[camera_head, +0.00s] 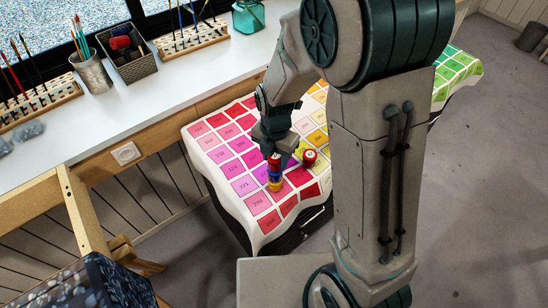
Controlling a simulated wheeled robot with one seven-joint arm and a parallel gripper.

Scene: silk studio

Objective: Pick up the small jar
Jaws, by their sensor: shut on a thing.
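My gripper (274,152) points down over the colour-chart cloth and is shut on a small jar (274,163), which looks red at the top. Blue and yellow parts show directly below the red; I cannot tell whether they are one jar or a stack. The grip itself is small and partly hidden by my fingers, and I cannot tell whether the jar is clear of the cloth. Another small red jar (309,156) with a pale label is just to the right, with something yellow (299,154) beside it.
The cloth (262,240) with numbered colour squares covers a low table. A white worktop (160,90) at upper left holds brush racks (190,40), a metal cup of brushes (92,74), a basket (135,66) and a teal jar (248,15). My arm hides the cloth's middle right.

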